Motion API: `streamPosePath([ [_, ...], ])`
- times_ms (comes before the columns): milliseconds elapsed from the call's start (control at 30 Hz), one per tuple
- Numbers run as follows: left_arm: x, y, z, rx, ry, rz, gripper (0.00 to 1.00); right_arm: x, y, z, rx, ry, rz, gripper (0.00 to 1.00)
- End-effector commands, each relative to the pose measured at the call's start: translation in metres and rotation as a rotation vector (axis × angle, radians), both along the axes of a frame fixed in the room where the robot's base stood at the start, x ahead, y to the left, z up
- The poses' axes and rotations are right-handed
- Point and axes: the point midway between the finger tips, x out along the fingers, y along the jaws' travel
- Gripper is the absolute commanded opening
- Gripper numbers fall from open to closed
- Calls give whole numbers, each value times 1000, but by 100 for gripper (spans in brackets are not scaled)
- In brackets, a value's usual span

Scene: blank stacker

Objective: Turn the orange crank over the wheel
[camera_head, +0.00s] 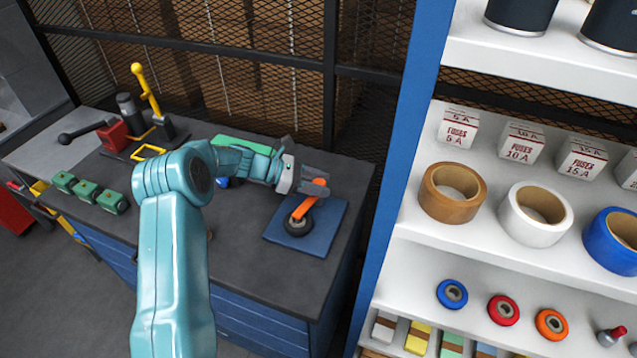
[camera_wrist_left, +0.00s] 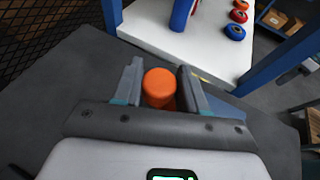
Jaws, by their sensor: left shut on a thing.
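The orange crank (camera_head: 304,207) stands over a small dark wheel (camera_head: 298,224) on a blue mat (camera_head: 325,231) at the right end of the dark workbench. My left gripper (camera_head: 318,187) is at the crank's upper end, its fingers around the handle. In the left wrist view the crank's round orange knob (camera_wrist_left: 158,84) sits between the two fingers of the gripper (camera_wrist_left: 160,86). The fingers are shut on it. The wheel is hidden in the wrist view. My right gripper is not in view.
A white shelf unit (camera_head: 480,58) with a blue post stands right of the bench, with tape rolls and fuse boxes. Several green blocks (camera_head: 88,190) and a red and yellow press (camera_head: 114,134) stand on the bench's left. A mesh wall (camera_head: 290,85) is behind.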

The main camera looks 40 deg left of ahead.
Motion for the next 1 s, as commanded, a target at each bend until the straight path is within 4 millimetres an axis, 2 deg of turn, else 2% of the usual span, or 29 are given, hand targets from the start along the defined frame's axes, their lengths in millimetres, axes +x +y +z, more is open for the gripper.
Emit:
streamPosePath([
  [133, 0, -1, 0, -1, 0, -3, 0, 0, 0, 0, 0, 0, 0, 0],
  [167, 0, -1, 0, -2, 0, -3, 52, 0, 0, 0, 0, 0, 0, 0],
  [200, 0, -1, 0, -2, -1, -2, 63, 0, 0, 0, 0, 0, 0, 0],
  [567, -2, 3, 1, 0, -1, 2, 63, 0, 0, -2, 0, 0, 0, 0],
  [733, -17, 25, 10, 3, -2, 5, 63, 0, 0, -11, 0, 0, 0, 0],
  [1000, -56, 81, 37, 3, -2, 5, 63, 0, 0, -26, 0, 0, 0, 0],
])
